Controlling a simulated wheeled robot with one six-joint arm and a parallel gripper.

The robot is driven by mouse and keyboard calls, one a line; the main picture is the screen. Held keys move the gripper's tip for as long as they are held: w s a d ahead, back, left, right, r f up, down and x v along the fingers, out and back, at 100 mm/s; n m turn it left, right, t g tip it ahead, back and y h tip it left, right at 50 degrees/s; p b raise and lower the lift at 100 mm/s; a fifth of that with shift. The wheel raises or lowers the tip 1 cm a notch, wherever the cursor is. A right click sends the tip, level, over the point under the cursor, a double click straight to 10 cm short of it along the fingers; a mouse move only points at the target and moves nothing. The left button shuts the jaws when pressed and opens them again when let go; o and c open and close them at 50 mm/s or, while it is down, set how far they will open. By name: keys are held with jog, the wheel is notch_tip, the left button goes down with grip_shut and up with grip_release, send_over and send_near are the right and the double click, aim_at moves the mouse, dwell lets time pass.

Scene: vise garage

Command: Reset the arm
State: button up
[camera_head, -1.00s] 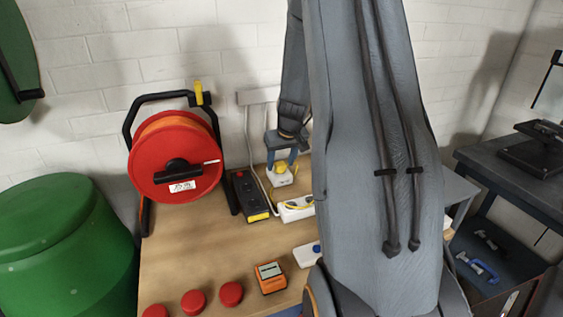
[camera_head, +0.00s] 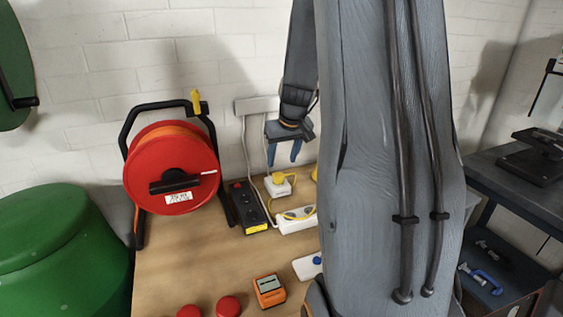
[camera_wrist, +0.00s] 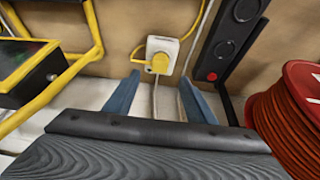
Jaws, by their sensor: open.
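My gripper (camera_head: 284,153) is open and empty, with its two blue fingers pointing down. It hangs in front of the white brick wall, above the back of the wooden workbench (camera_head: 205,265). Just below its fingers stands a white plug adapter (camera_head: 278,187) with a yellow plug in it. In the wrist view the adapter (camera_wrist: 160,57) shows beyond and between the fingertips (camera_wrist: 159,78), apart from them. My large grey arm link covers the right part of the bench in the head view.
A red cable reel (camera_head: 172,170) and a black socket box (camera_head: 250,207) stand left of the adapter. A white power strip (camera_head: 297,220) lies in front of it. An orange meter (camera_head: 268,290) and red caps (camera_head: 228,307) lie nearer. A green barrel (camera_head: 60,250) stands left.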

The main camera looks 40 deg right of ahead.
dwell(0.5)
jog(key=s+a+f+n+g, duration=0.1)
jog(key=s+a, duration=0.5)
jog(key=a, duration=0.3)
jog(key=s+a+f+n+g, duration=0.1)
jog(key=s+a, duration=0.5)
jog(key=a, duration=0.3)
jog(key=s+a+f+g+y, duration=0.1)
jog(key=s+a, duration=0.5)
jog(key=a, duration=0.3)
jog(key=shift+s+a+n, duration=0.35)
jog(key=shift+n, duration=0.05)
